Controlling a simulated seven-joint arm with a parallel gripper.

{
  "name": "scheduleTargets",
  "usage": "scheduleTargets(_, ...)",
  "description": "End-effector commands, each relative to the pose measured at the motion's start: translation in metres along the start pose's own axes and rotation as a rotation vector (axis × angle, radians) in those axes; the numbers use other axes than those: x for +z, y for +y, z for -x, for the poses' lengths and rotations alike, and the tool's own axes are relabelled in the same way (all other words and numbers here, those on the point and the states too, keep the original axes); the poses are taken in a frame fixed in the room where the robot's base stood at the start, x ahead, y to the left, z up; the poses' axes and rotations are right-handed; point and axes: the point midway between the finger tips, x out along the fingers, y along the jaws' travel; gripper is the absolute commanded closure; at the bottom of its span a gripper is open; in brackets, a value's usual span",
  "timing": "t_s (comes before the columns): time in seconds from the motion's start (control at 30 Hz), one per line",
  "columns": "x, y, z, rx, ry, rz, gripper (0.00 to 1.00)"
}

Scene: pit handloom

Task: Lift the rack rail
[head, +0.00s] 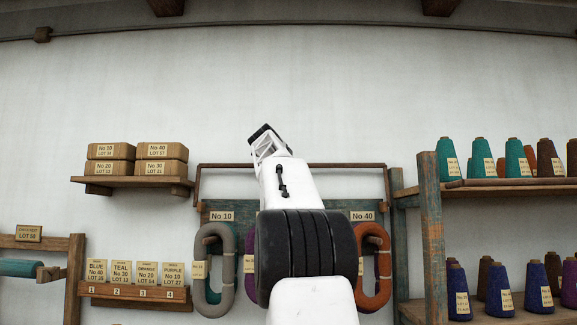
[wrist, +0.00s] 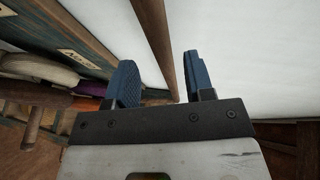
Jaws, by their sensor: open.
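The rack rail (head: 340,165) is a thin brown bar across the top of the hank rack against the white wall, with a short arm down at each end. My arm hides its middle in the head view. In the wrist view, the rail (wrist: 158,38) runs down the picture into the gap between the two blue fingers of my gripper (wrist: 162,80). The fingers are open, with space between them and the rail. How deep the rail sits between them is hard to tell. In the head view my fingers cannot be made out.
Below the rail, the rack board (head: 222,205) holds a grey hank (head: 213,270), an orange hank (head: 374,268) and a partly hidden purple one. A shelf of boxes (head: 135,182) is at left. A post (head: 430,230) and cone shelves are at right. The wall above is clear.

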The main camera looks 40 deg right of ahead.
Motion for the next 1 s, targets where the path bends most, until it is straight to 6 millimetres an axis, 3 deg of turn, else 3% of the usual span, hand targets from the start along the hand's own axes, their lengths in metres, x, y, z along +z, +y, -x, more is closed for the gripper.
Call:
scheduleTargets(0.33, 0.001, 0.001, 0.021, 0.001, -0.001, -0.001, 0.52)
scheduleTargets(1.0, 0.0, 0.0, 0.023, 0.001, 0.0, 0.0, 0.52)
